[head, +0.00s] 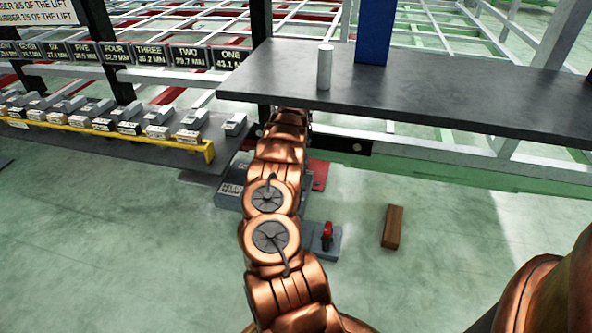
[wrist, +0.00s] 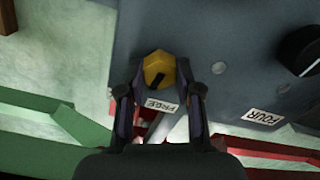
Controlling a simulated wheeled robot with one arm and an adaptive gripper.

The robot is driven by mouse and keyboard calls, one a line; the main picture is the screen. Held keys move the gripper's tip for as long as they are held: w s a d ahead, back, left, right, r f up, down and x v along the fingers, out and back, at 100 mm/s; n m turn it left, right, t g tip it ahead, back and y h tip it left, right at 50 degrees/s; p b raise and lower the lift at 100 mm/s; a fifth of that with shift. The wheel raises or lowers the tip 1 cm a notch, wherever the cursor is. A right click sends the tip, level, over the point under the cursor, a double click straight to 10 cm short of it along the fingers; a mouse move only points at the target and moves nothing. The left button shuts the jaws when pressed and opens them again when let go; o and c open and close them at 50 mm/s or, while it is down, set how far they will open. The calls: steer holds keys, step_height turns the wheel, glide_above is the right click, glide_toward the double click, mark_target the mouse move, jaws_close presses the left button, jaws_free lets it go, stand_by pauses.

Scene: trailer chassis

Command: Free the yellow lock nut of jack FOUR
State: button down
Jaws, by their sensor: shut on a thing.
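The yellow lock nut (wrist: 158,68) shows in the wrist view on a dark grey housing (wrist: 225,35). It has a hexagonal shape with a dark mark on its face. A white label reading FREE (wrist: 161,105) is just below it, and a label reading FOUR (wrist: 262,117) is to its right. My gripper (wrist: 157,80) has a finger on each side of the nut and is shut on it. In the head view my copper arm reaches down under the dark shelf, and the gripper and nut are hidden there.
A round black part (wrist: 299,50) is at the right of the housing. A green beam (wrist: 50,118) and a red beam (wrist: 265,150) run below. In the head view, a dark shelf (head: 450,95) overhangs the arm, and a brown block (head: 393,227) lies on the floor.

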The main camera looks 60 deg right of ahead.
steer(key=n+p, duration=0.3)
steer(key=n, duration=0.2)
steer(key=shift+r+n, duration=0.15)
steer(key=shift+n, duration=0.15)
steer(key=n+p, duration=0.1)
steer(key=n, duration=0.3)
steer(key=shift+n+p, duration=0.35)
steer(key=shift+n, duration=0.05)
steer(key=c, duration=0.8)
jaws_free()
